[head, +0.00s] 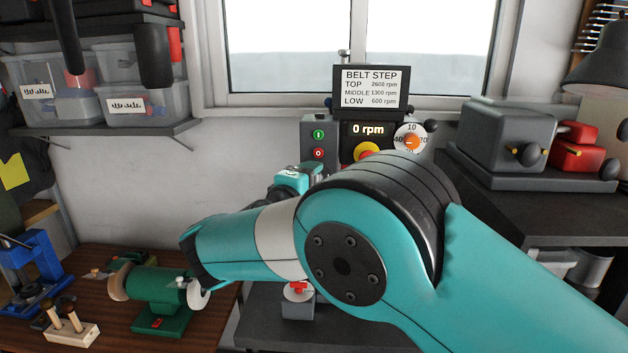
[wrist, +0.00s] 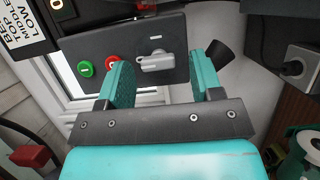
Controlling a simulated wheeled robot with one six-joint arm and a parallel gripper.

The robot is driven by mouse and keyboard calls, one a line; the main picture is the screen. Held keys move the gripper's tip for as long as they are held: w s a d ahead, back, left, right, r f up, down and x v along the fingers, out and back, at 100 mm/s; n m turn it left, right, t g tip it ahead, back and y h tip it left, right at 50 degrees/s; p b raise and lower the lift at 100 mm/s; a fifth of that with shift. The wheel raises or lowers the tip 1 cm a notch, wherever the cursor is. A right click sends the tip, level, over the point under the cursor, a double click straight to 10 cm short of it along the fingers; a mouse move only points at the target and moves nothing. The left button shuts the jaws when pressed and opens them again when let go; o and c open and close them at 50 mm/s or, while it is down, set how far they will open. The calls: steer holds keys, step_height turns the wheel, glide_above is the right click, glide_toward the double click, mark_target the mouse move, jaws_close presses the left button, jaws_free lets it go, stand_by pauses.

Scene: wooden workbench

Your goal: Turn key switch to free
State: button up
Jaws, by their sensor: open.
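The key switch (wrist: 156,61) is a pale grey key on a dark control panel (wrist: 172,30) in the wrist view. The key's bow lies lengthwise across the picture, beside the red button (wrist: 112,62) and green button (wrist: 86,69). A small white mark sits by it, too small to read. My gripper (wrist: 160,76) is open and empty, its two teal fingers on either side of the key in the picture. I cannot tell whether the fingertips reach around it. In the head view the panel (head: 311,128) shows its buttons, but my arm hides the key.
A speed display (head: 368,130) and a yellow-ringed red knob (head: 367,150) stand right of the panel. A grey box (head: 298,309) with a red top sits below my arm. A green grinder (head: 160,292) stands left. A dark bench with a grey machine (head: 505,135) stands right.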

steer(key=shift+d, duration=0.2)
steer(key=shift+c, duration=1.1)
steer(key=shift+d, duration=0.1)
steer(key=c, duration=0.7)
